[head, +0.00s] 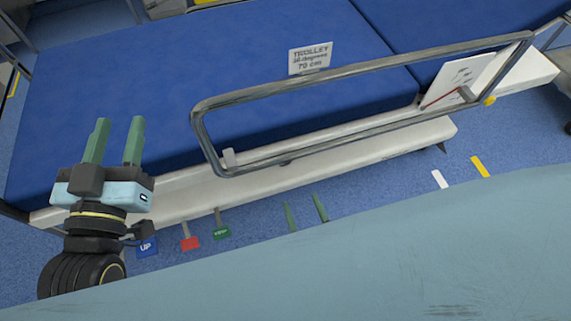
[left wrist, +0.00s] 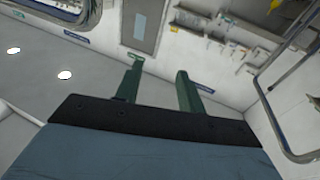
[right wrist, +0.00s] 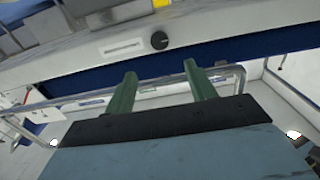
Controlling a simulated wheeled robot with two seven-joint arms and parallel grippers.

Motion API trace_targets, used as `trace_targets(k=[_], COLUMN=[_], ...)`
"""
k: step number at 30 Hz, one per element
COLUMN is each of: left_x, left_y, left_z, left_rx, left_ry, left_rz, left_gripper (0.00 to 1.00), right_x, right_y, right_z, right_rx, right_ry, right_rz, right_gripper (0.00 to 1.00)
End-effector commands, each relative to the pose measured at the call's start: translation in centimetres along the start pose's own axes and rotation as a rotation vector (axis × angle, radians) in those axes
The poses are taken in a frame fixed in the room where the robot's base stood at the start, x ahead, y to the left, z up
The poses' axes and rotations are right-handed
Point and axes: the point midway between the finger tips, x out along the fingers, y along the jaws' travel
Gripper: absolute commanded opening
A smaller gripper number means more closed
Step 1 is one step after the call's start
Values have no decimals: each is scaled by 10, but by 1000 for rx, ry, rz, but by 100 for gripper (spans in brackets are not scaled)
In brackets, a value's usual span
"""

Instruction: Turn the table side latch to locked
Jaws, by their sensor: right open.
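I cannot say for certain which part is the side latch. A round black knob (right wrist: 159,40) sits on the pale side of the table in the right wrist view, beside a white slot-like plate (right wrist: 124,47). How it is turned is too small to read. My right gripper (right wrist: 160,69) is open and empty, its fingers pointing towards the knob and apart from it. In the head view only the fingertips of my right gripper (head: 301,201) show, below the table edge. My left gripper (head: 119,122) is open and empty, raised at the left end of the table; it also shows in the left wrist view (left wrist: 159,68).
A metal side rail (head: 350,72) runs along the blue table (head: 210,70). A trolley sign (head: 310,58) and a yellow knob (head: 490,101) are near it. A blue tag (head: 147,247), red tag (head: 190,243) and green tag (head: 222,232) hang below the edge.

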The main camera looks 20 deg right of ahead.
Motion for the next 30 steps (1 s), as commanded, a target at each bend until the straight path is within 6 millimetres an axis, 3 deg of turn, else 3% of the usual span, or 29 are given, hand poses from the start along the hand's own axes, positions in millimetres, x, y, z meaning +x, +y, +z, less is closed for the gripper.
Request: trace_targets(k=[9, 18, 24, 30], left_x=[-6, -20, -26, -28], left_y=[8, 10, 10, 10], left_z=[-46, -69, -75, -77], left_rx=[-13, -17, -18, -18], left_ry=[315, 563, 640, 656], left_rz=[22, 27, 28, 28], left_gripper=[39, 39, 39, 39], right_x=[50, 100, 115, 118], right_y=[0, 0, 0, 0], right_z=[1, 2, 1, 0], right_rx=[2, 1, 1, 1], right_ry=[4, 2, -1, -2], right_rz=[0, -1, -1, -1], right_gripper=[55, 55, 55, 55])
